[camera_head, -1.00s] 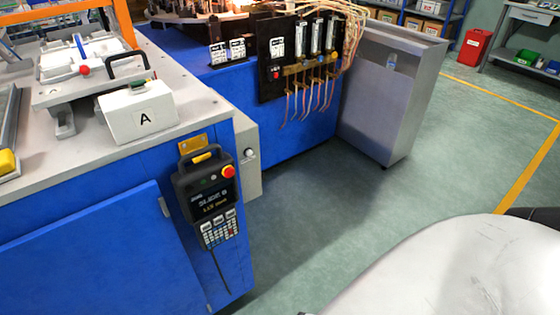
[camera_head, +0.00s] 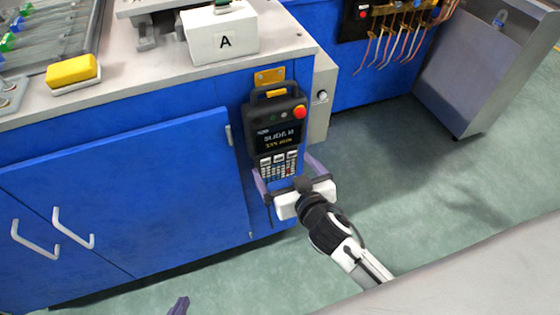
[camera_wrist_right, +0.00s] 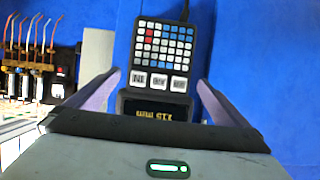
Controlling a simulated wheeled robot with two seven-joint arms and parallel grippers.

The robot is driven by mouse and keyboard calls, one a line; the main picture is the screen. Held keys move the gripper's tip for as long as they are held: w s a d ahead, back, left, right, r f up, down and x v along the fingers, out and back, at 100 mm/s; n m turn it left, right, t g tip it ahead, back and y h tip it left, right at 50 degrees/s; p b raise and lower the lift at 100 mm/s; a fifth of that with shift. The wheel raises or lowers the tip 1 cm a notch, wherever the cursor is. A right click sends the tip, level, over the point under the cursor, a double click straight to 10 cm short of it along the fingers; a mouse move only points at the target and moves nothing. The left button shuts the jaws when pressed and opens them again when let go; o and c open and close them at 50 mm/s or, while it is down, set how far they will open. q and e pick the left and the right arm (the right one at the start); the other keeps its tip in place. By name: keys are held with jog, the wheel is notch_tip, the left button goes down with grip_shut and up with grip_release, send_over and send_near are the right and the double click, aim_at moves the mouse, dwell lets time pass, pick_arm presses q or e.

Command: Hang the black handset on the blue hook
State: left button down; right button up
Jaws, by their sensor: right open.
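The black handset (camera_head: 274,135) has a screen, a red button and a keypad. It hangs upright against the blue cabinet front at a yellow bracket (camera_head: 269,76); I see no blue hook. My right gripper (camera_head: 282,163) is open at the handset's lower end, with its purple fingers on either side of the keypad. In the right wrist view the handset (camera_wrist_right: 161,58) appears upside down between the spread fingers, with visible gaps at both sides. Only a purple tip of my left gripper (camera_head: 180,305) shows at the bottom edge; its opening is hidden.
A grey switch box (camera_head: 322,97) is beside the handset. Cabinet handles (camera_head: 73,230) stick out at lower left. Green floor (camera_head: 420,180) is clear at right.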

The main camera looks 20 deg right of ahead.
aim_at(279, 162)
jog(key=shift+b+x, duration=0.3)
jog(key=shift+x, duration=2.5)
jog(key=c, duration=1.5)
jog(key=shift+s, duration=0.3)
jog(key=o, duration=1.5)
